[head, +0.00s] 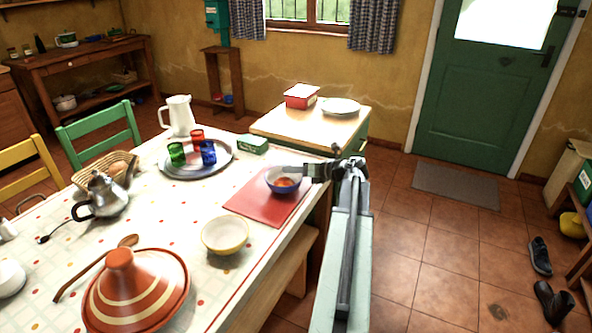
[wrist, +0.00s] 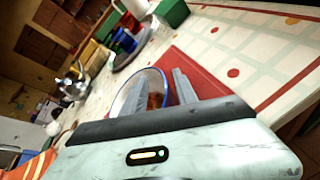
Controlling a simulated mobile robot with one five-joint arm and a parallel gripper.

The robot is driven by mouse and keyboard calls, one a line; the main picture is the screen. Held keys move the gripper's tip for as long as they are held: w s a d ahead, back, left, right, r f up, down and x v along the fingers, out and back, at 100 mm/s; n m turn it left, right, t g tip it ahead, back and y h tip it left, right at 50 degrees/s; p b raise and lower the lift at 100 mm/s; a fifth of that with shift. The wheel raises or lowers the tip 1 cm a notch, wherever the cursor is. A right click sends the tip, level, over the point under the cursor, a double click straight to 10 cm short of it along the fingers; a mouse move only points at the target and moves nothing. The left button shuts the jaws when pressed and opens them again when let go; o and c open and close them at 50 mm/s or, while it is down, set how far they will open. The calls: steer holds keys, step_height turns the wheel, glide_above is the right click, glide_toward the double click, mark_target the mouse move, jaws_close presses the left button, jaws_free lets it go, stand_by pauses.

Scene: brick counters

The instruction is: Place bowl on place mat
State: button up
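A blue bowl (head: 283,183), white inside with an orange-red patch at its bottom, is over the red place mat (head: 250,202) near the table's right edge. It looks upright; whether it rests on the mat or hangs just above it is hard to tell. My gripper (head: 305,172) reaches in from the right to the bowl's rim. In the wrist view, the blue bowl (wrist: 138,92) shows between and behind my gripper's fingers (wrist: 192,88), with its rim between them. Whether they squeeze the rim does not show clearly. The red place mat (wrist: 200,72) also shows there, behind the fingers.
A yellow-and-white bowl (head: 225,235) stands in front of the mat. A striped tagine (head: 137,290) is at front left. A metal tray (head: 197,172) with cups and a green box (head: 252,144) are behind. A side table (head: 310,122) stands at the far end.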

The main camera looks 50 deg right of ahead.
steer(key=p+v, duration=0.3)
steer(key=v, duration=0.9)
steer(key=shift+p, duration=0.4)
